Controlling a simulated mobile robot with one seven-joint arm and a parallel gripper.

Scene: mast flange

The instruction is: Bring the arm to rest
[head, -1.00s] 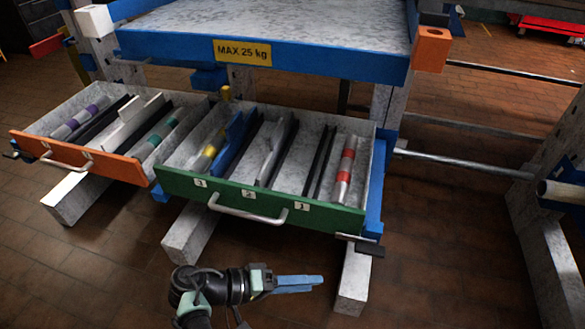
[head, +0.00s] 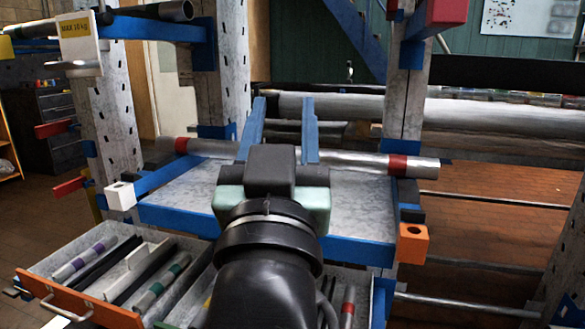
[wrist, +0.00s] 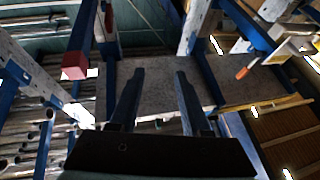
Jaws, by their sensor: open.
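My gripper (head: 283,106) is raised in the middle of the head view, pointing away from me, with its two blue fingers apart and nothing between them. My black arm below it hides part of the shelf and drawers. A silver pipe with red bands (head: 372,162) lies across behind the fingers, above the grey shelf (head: 185,196); whether the fingers touch it I cannot tell. In the wrist view the gripper (wrist: 159,74) is open and empty too, with a grey panel beyond its fingers.
Below, the orange-fronted drawer (head: 75,300) stands open with banded tubes inside. The green-fronted drawer is mostly hidden by my arm; a red-banded tube (head: 348,307) shows in it. Mast posts (head: 108,140) flank the shelf.

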